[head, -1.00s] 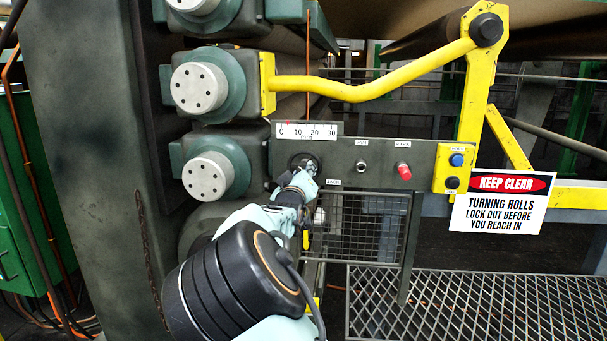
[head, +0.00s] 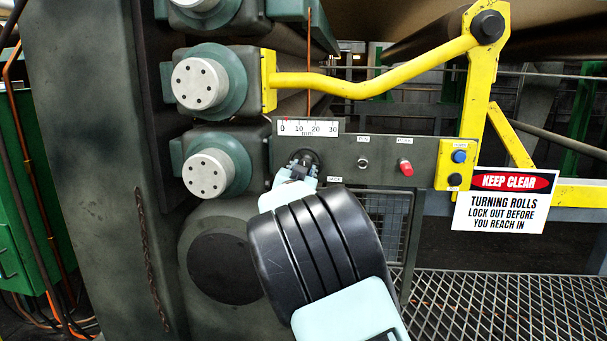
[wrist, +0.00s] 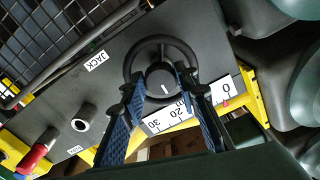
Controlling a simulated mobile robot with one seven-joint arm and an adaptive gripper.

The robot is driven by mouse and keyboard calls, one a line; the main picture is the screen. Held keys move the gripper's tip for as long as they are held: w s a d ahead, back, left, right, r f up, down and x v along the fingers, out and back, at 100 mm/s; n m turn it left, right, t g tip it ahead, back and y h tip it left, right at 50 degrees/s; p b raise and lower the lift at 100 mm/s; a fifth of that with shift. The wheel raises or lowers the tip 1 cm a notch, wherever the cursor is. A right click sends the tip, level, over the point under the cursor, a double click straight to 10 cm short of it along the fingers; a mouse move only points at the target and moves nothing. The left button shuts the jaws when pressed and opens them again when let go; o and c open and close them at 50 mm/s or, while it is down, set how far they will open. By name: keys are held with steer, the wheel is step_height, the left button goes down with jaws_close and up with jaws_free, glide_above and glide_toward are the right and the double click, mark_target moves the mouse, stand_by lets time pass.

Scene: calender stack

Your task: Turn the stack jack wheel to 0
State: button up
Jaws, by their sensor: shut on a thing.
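The jack wheel is a black ring with a round hub bearing a white line; its rim shows in the wrist view (wrist: 160,38), with the JACK label beside it. In the head view the wheel (head: 313,156) is mostly hidden behind my gripper (head: 300,165). My gripper (wrist: 163,86) is shut on the wheel, its two blue-padded fingers at either side of the hub. The scale (head: 308,128) above the wheel reads 0 to 30 mm. Its red pointer (wrist: 226,104) is close to the 0 mark; in the head view it looks slightly right of 0.
A KEEP CLEAR sign (head: 505,200) hangs farther right. Roll ends (head: 208,174) stand left of the panel.

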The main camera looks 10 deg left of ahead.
steer(key=shift+a+r+m+b, duration=0.1)
steer(key=shift+m+b, duration=2.15)
steer(key=shift+m, duration=2.1)
steer(key=shift+a+r+m+b, duration=0.1)
steer(key=shift+m+b, duration=2.1)
steer(key=shift+m, duration=2.15)
steer(key=o, duration=1.1)
steer(key=shift+o, duration=0.2)
steer(key=shift+s, duration=0.1)
steer(key=s, duration=1.2)
steer(key=shift+a, duration=0.2)
